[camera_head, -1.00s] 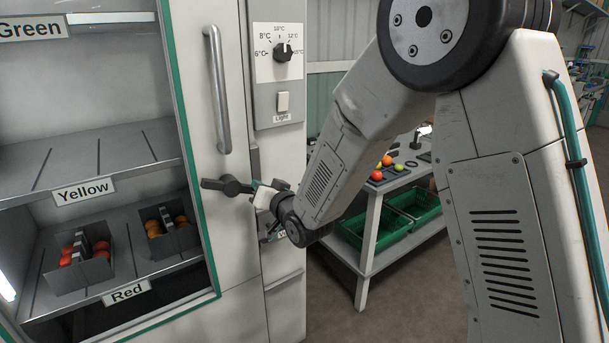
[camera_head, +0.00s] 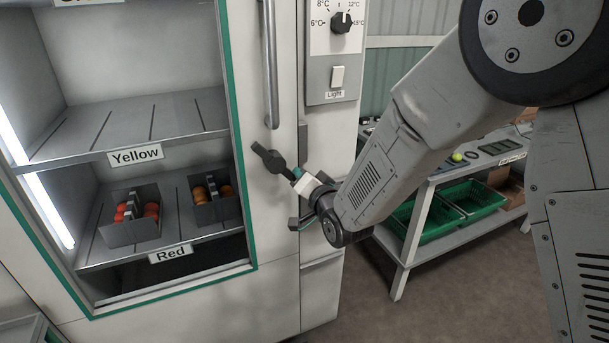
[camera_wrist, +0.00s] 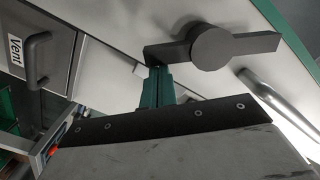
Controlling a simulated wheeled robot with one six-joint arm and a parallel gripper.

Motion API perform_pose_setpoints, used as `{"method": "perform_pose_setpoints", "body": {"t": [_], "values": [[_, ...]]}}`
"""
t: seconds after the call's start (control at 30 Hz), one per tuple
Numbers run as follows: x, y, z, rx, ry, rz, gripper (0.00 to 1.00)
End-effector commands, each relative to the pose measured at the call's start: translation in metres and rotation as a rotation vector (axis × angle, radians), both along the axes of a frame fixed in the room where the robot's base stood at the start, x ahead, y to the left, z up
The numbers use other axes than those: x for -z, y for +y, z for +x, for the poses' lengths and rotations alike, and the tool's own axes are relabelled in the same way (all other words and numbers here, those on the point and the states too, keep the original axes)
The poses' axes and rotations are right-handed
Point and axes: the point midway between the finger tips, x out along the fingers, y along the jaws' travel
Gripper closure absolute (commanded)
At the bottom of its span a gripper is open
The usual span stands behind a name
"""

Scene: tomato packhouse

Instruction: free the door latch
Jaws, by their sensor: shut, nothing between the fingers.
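The dark door latch (camera_head: 271,159) is a lever with a round hub on the white cabinet door, below the long bar handle (camera_head: 270,65). It slopes down to the right in the head view. My gripper (camera_head: 298,174) is at its lower right end, beside the door's edge. In the wrist view the latch (camera_wrist: 212,47) shows its hub and both lever arms. My teal fingers (camera_wrist: 158,72) are shut and empty, with their tips at the end of the left lever arm, seemingly touching it. The exact contact is hidden.
The glazed cabinet holds Yellow and Red shelves; two grey trays (camera_head: 132,232) of fruit stand on the Red shelf. A panel with a dial (camera_head: 341,23) and light switch (camera_head: 337,76) is right of the door. A Vent drawer (camera_wrist: 45,45) lies close. A bench with green crates (camera_head: 470,203) stands right.

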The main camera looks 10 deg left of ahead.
Motion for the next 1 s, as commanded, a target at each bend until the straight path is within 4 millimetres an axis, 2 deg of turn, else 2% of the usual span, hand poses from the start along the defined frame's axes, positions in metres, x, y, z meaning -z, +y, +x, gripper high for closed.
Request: {"method": "perform_pose_setpoints", "body": {"t": [0.37, 0.6, 0.8, 1.0], "values": [[-0.002, -0.003, 0.001, 0.001, -0.001, 0.000, 1.00], [-0.027, -0.023, 0.004, -0.006, -0.002, 0.001, 1.00], [-0.027, -0.050, -0.036, -0.009, 0.000, -0.001, 1.00], [-0.028, -0.070, -0.065, -0.010, 0.001, -0.001, 1.00]]}}
